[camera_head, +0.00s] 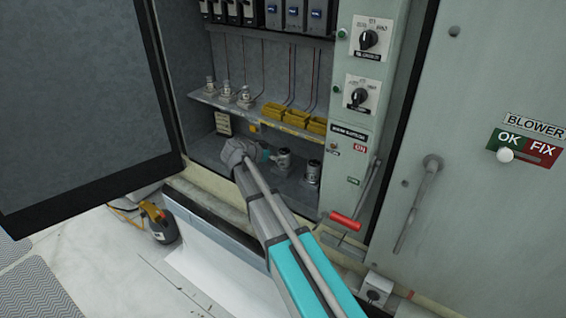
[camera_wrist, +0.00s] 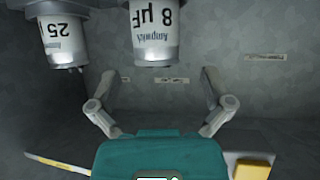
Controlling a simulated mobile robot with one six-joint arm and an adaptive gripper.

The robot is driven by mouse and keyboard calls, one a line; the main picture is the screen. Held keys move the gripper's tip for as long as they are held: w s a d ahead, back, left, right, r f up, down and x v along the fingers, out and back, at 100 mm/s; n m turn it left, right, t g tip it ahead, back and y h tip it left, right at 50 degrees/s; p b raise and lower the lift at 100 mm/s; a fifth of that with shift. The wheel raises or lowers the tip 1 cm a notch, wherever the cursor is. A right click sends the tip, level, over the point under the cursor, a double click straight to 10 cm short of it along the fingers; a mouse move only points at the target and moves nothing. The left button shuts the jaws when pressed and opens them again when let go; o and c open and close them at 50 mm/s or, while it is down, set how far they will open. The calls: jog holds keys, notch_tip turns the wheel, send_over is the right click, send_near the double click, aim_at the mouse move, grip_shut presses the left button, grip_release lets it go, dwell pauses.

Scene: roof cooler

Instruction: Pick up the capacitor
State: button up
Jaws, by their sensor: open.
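A white cylindrical capacitor marked "8 µF" (camera_wrist: 155,28) shows upside down at the top centre of the wrist view. A second capacitor marked "25" (camera_wrist: 62,32) is to its left. Two capacitors stand on the cabinet's lower floor in the head view, one right beside my gripper (camera_head: 284,160) and one further right (camera_head: 313,172). My gripper (camera_wrist: 160,78) is open and empty, its fingers spread below the 8 µF capacitor in the picture, apart from it. In the head view my gripper (camera_head: 265,153) is partly hidden by my wrist.
The shelf edge lies above my gripper. The open cabinet door (camera_head: 80,100) is at the left. A red-handled lever (camera_head: 346,221) sticks out at the right of the opening.

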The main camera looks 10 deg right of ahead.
aim_at(281, 153)
jog(key=shift+b+x, duration=1.15)
jog(key=shift+x, duration=1.45)
jog(key=shift+s+d+r, duration=0.1)
jog(key=shift+d+r, duration=0.05)
jog(key=c, duration=1.2)
jog(key=shift+r, duration=0.2)
jog(key=shift+c, duration=0.2)
